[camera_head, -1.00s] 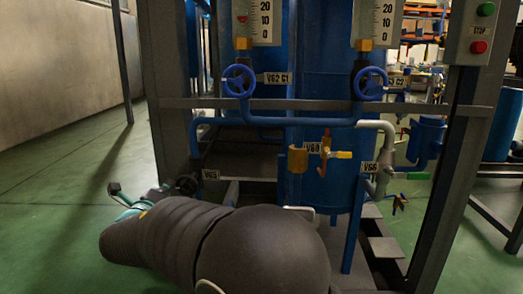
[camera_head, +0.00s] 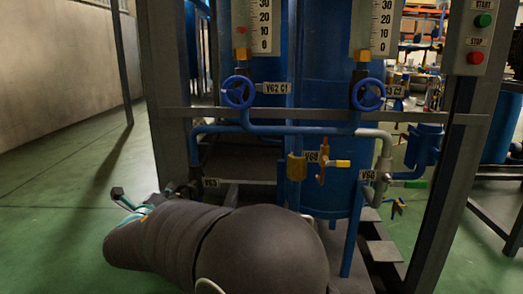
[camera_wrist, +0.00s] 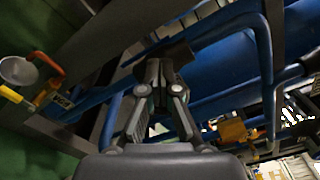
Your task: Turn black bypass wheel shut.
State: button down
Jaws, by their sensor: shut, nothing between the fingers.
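The black wheel (camera_head: 184,188) is small and dark in the head view, beside a pipe label low on the left of the blue frame. My arm's wrist partly covers it.
Two blue handwheels (camera_head: 239,92) (camera_head: 368,94) sit higher on the blue pipes. A valve with an orange and yellow handle (camera_head: 323,164) is at the middle. A grey post (camera_head: 452,150) stands at right. Green floor (camera_head: 70,190) is clear at left.

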jog(key=shift+s+d+r+p, duration=0.1)
jog(key=shift+d+r+p, duration=0.25)
jog(key=shift+p, duration=0.3)
jog(key=shift+d+r+p, duration=0.15)
jog(key=shift+r+p, duration=0.3)
jog(key=shift+p, duration=0.2)
jog(key=shift+d, duration=0.25)
jog(key=shift+r+p, duration=0.25)
jog(key=shift+p, duration=0.3)
jog(key=s, duration=0.2)
jog(key=s+p, duration=0.1)
jog(key=s, duration=0.1)
jog(key=s+a, duration=0.1)
jog(key=s, duration=0.1)
jog(key=shift+r, duration=0.2)
jog(key=shift+f, duration=0.1)
jog(key=w+a+f, duration=0.1)
jog(key=w+f, duration=0.2)
jog(key=w, duration=0.3)
jog(key=shift+f+p, duration=0.2)
jog(key=shift+p, duration=0.25)
